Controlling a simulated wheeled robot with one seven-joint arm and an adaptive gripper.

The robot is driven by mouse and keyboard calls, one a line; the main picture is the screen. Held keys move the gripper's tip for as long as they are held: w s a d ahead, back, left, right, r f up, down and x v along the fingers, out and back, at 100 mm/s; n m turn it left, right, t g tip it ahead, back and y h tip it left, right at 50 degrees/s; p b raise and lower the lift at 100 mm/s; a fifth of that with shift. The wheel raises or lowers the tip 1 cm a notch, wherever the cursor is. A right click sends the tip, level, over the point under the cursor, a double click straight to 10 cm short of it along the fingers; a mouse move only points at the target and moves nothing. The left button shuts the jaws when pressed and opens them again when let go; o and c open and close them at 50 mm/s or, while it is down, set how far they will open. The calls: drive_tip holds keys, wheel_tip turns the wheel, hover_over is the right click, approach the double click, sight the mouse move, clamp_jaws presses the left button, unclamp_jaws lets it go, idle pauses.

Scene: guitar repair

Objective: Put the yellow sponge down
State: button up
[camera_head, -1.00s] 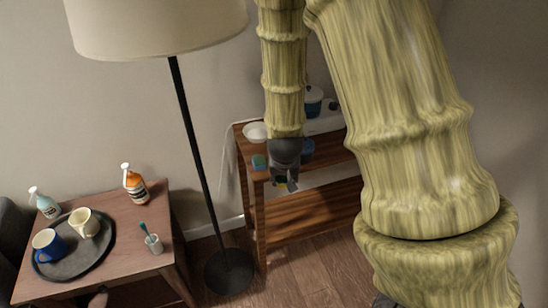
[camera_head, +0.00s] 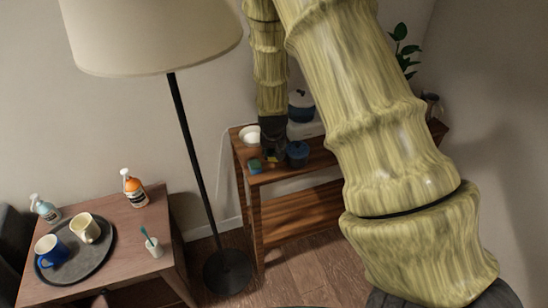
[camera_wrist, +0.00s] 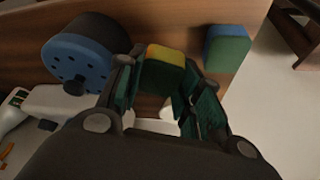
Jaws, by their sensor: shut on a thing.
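The yellow sponge (camera_wrist: 165,55), yellow on top with a green side, is between my gripper's two fingers in the wrist view. My gripper (camera_wrist: 160,92) is shut on it. In the head view my gripper (camera_head: 270,154) is over the left part of the wooden shelf's top (camera_head: 285,172), and a small bit of yellow shows at its tip. I cannot tell whether the sponge touches the wood. A blue and green sponge (camera_wrist: 227,48) lies just right of the held one in the wrist view. It also shows left of my gripper in the head view (camera_head: 254,167).
A blue round pot (camera_head: 298,154) stands close to the right of my gripper. A white bowl (camera_head: 250,135) and another lidded blue pot (camera_head: 301,107) are behind. A floor lamp (camera_head: 184,120) stands left, beside a side table (camera_head: 125,220) with a tray, mugs and bottles.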

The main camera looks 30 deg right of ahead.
sight(274, 159)
drive_tip(key=shift+f+p, duration=0.5)
drive_tip(key=shift+f, duration=1.15)
drive_tip(key=shift+f, duration=0.15)
drive_tip(key=o, duration=0.8)
drive_tip(key=shift+b+v, duration=0.9)
drive_tip(key=shift+v, duration=5.25)
drive_tip(key=shift+w+d, duration=0.1)
